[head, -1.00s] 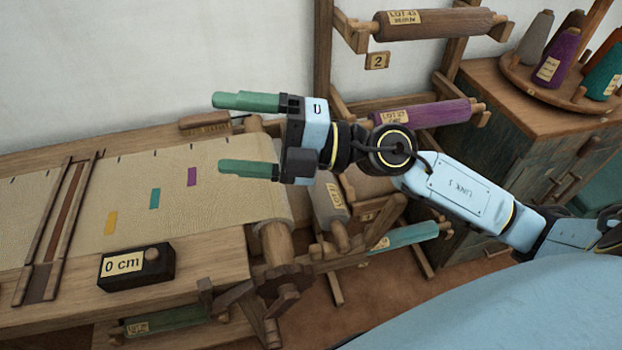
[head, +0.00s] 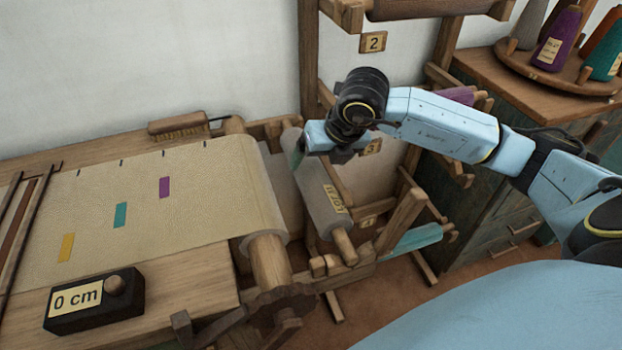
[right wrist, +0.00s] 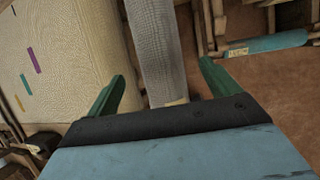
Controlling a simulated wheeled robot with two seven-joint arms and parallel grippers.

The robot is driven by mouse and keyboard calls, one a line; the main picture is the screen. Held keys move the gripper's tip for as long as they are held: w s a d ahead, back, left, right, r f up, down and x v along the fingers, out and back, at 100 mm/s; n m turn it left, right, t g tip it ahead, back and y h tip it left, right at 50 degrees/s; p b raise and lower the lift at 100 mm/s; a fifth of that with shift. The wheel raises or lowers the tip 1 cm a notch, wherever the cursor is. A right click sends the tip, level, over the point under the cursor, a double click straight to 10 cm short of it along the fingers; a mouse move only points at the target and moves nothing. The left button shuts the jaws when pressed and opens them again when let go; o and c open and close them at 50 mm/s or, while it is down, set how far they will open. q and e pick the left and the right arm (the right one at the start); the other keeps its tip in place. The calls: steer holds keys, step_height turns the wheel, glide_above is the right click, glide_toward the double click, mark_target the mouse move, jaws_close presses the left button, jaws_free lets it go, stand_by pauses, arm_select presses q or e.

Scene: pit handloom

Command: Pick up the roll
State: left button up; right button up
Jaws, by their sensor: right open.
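A grey roll (head: 318,200) with a paper label and a wooden end lies slanted beside the loom's cloth beam. It also shows in the right wrist view (right wrist: 155,45), running up between the fingers. My right gripper (right wrist: 162,70) is open with its green fingers on either side of the roll's line. In the head view my right gripper (head: 298,155) points down over the roll's far part, and the wrist hides most of it. The fingers hold nothing. How far they are above the roll is hard to tell. My left gripper is out of view.
The cream cloth (head: 150,210) on the loom lies just left. A black 0 cm box (head: 95,300) sits on the loom's front board. A wooden rack with a teal roll (head: 412,240) stands at right, near a cabinet with yarn cones (head: 557,38).

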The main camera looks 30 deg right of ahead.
mark_target(310, 172)
steer(key=b+x, duration=0.1)
steer(key=x, duration=0.6)
steer(key=shift+w+f, duration=0.15)
steer(key=shift+f, duration=0.2)
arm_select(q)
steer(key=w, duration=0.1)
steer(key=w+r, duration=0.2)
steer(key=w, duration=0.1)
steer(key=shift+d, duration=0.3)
arm_select(e)
steer(key=c, duration=1.5)
steer(key=shift+r, duration=0.1)
steer(key=shift+c, duration=0.2)
steer(key=shift+r, duration=0.1)
